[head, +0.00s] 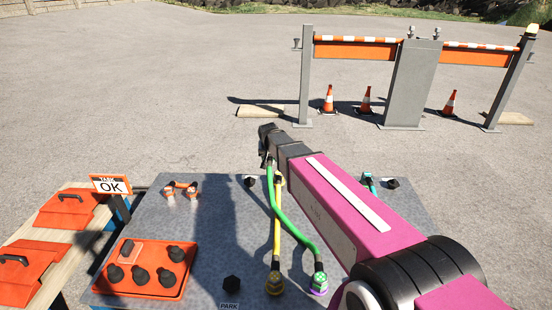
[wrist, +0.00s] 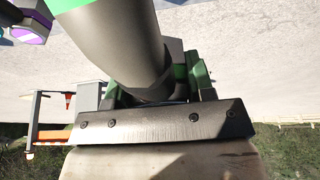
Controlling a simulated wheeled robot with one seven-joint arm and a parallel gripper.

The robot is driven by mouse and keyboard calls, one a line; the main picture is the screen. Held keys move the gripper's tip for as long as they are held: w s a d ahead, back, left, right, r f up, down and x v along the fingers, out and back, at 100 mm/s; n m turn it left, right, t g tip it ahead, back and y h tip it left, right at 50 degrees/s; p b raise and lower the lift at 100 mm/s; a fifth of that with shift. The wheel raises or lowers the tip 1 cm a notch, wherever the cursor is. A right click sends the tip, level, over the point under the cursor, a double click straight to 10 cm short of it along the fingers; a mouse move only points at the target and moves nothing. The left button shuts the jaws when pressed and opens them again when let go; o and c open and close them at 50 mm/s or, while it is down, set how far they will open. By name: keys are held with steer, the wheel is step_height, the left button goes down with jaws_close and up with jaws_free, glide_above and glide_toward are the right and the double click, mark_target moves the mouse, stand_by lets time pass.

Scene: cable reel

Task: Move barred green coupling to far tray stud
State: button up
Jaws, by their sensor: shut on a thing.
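My gripper (head: 268,145) is at the end of my raised magenta arm, above the far part of the grey panel (head: 215,215). In the wrist view it is shut on a thick dark cylinder with green bands (wrist: 128,50), which looks like the green coupling. The green cable (head: 285,222) runs from near my gripper down to a green and purple fitting (head: 318,283) at the panel's front. The orange tray (head: 145,290) with several black studs lies at the panel's left. The held end is mostly hidden by my gripper in the head view.
A yellow cable (head: 277,225) runs beside the green one to a yellow fitting (head: 275,284). A barrier (head: 410,80) stands behind.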

steer(key=a, duration=1)
steer(key=shift+f, duration=0.2)
stand_by(0.3)
steer(key=shift+f, duration=3.35)
steer(key=shift+f, duration=0.1)
steer(key=shift+f, duration=0.4)
steer(key=shift+f, duration=0.15)
steer(key=shift+f, duration=0.75)
steer(key=shift+f, duration=0.45)
steer(key=o, duration=1.1)
